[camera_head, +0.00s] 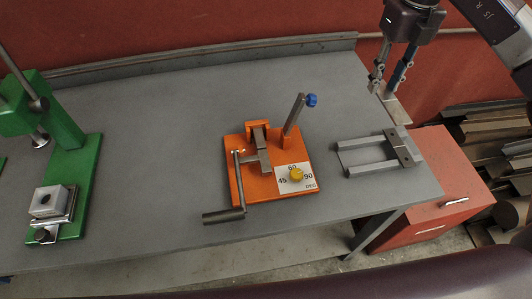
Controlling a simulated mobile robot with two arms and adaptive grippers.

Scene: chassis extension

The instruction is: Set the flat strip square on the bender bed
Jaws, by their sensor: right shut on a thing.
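The bender (262,178) is orange and stands in the middle of the table. It has a grey block on its bed, a crank with a dark grip, an upright lever with a blue knob, and a white dial marked 45, 60 and 90 with a yellow knob. My right gripper (383,88) is at the upper right, above and beyond the table's right edge, shut on the flat grey strip (397,109). The strip is apart from the bender, and the fingers hide part of it. My left gripper does not show.
A grey metal rack with two prongs (405,150) lies near the table's right edge, below the strip. A green press (75,185) stands at the left. The table (165,140) is clear between press and bender. A red cabinet (455,175) stands beyond the right edge.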

